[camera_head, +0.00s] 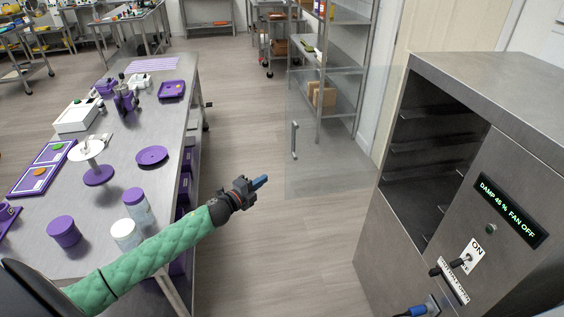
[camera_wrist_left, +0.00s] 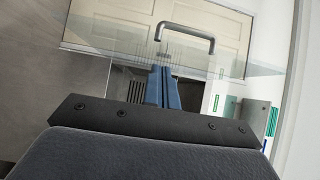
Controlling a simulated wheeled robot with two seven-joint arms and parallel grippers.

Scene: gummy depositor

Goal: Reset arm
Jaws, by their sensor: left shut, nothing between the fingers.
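My left gripper (camera_head: 260,182) is at the end of my green-sleeved arm, in the open space between the table and the steel cabinet. Its blue fingers are shut with nothing between them; they also show shut in the left wrist view (camera_wrist_left: 164,88). A clear door (camera_head: 330,150) with a metal handle (camera_head: 294,140) stands swung open from the cabinet, beyond the fingertips. The handle also shows in the left wrist view (camera_wrist_left: 186,32), apart from the fingers.
The steel table (camera_head: 118,200) at the left holds purple containers, jars and a white stand. A shelf rack (camera_head: 335,95) stands behind the door. The floor (camera_head: 265,260) between is clear.

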